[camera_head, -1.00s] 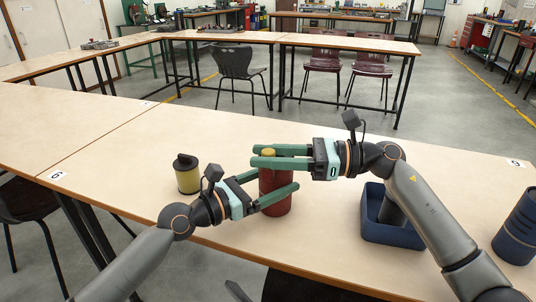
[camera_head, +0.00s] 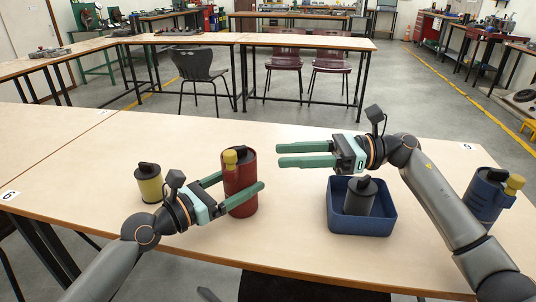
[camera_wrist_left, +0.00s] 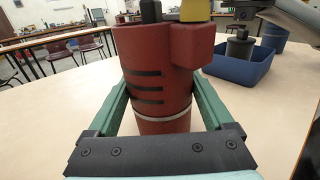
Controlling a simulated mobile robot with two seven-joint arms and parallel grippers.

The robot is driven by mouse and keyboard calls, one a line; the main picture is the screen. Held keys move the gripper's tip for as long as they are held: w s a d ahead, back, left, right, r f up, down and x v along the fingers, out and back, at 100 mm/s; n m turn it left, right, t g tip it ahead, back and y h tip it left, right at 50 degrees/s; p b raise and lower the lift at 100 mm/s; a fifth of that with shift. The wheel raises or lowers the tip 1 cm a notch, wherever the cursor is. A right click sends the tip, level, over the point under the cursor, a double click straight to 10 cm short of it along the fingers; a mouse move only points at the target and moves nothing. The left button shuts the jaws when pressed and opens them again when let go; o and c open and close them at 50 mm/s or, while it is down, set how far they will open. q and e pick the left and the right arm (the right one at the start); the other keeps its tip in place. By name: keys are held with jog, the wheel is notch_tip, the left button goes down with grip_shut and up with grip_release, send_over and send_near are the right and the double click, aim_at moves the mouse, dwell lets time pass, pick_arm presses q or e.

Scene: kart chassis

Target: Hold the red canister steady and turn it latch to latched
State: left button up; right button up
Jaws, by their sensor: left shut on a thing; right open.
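The red canister (camera_head: 240,165) stands upright on the near part of the table. Its latch (camera_head: 229,157) is a yellow knob at the top, on the side box; it shows cut off at the top of the left wrist view (camera_wrist_left: 196,10). My left gripper (camera_head: 243,182) is shut on the canister, one finger on each side of its body, seen also in the left wrist view (camera_wrist_left: 160,105). My right gripper (camera_head: 306,154) is open and empty, to the right of the canister and apart from the latch. I cannot tell whether the latch is fully latched.
A yellow canister (camera_head: 149,187) stands left of the red one. A blue bin (camera_head: 361,226) holding a dark grey canister (camera_head: 360,198) sits to the right, below my right gripper. A blue canister (camera_head: 481,200) with a yellow knob stands far right.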

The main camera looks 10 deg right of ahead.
jog(key=shift+d, duration=0.35)
pick_arm(q)
jog(key=o, duration=1.4)
